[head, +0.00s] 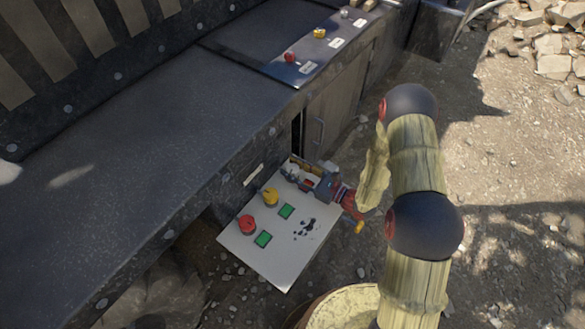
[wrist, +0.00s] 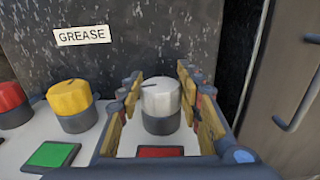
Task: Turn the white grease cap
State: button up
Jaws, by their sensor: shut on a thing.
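The white grease cap (wrist: 161,97) stands upright on a dark collar, with a dark mark on its top, in the middle of the wrist view. My gripper (wrist: 160,80) has one yellow-padded finger on each side of it and is shut on it. In the head view my gripper (head: 304,180) is at the back right of the pale panel (head: 285,262), and the cap is hard to make out there. A red square (wrist: 160,151) lies in front of the cap.
A yellow cap (wrist: 72,98) and a red cap (wrist: 12,103) stand to the left, with green squares (head: 286,211) by them. A GREASE label (wrist: 82,36) is on the dark wall behind. A cabinet door (wrist: 292,85) with a handle is at the right.

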jog(key=m+t+h+p, duration=0.1)
jog(key=m+t+h, duration=0.2)
jog(key=shift+s+a, duration=0.1)
jog(key=shift+a, duration=0.05)
jog(key=shift+m+t+h+p, duration=0.8)
jog(key=shift+m+t+h, duration=0.5)
jog(key=shift+h, duration=0.8)
jog(key=o, duration=1.2)
jog(key=v, duration=1.1)
jog(key=shift+f, duration=0.15)
jog(key=shift+s+d, duration=0.35)
jog(key=shift+s, duration=0.05)
